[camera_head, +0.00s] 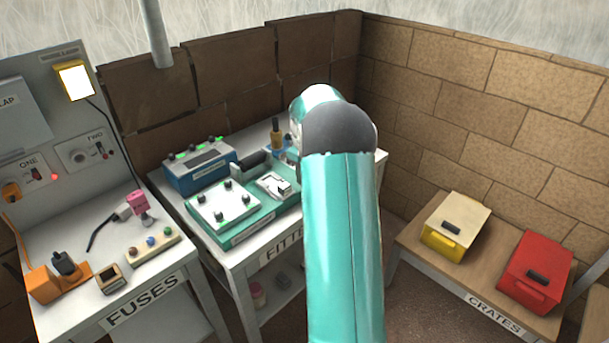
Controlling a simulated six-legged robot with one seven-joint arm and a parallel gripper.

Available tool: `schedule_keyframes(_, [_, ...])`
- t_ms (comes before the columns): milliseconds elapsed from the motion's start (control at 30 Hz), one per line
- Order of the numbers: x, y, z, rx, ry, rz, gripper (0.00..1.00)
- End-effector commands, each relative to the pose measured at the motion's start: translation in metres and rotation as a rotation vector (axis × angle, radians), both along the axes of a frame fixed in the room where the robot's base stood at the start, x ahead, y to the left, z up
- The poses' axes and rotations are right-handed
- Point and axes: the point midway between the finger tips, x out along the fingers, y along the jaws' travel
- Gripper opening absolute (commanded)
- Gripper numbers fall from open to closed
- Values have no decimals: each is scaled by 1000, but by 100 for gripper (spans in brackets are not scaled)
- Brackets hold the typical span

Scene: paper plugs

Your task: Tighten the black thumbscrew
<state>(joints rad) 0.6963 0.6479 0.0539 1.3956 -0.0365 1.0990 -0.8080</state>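Several small black knobs, possibly thumbscrews, stand on a white plate (222,204) in a teal tray (243,234) on the fittings bench. One black knob (228,184) is at the plate's back edge and another black knob (219,216) is at its front. A blue box (200,178) behind the tray also has black knobs on top, with green marks by them. I cannot tell which knob is the black thumbscrew, or whether any is loose. My teal arm covers the right part of the bench. My gripper is not visible.
The fuses bench (185,262) on the left holds an orange block (44,284) and a button strip (152,249). The crates bench (410,240) on the right holds a yellow crate (442,241) and a red crate (535,270). Brick walls stand behind.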

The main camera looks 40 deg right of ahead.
Motion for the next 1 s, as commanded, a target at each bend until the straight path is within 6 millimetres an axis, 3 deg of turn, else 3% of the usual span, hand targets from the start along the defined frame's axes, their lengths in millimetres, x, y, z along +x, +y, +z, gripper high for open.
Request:
schedule_keyframes(700, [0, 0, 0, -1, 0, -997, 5])
schedule_keyframes(1000, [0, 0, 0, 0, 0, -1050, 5])
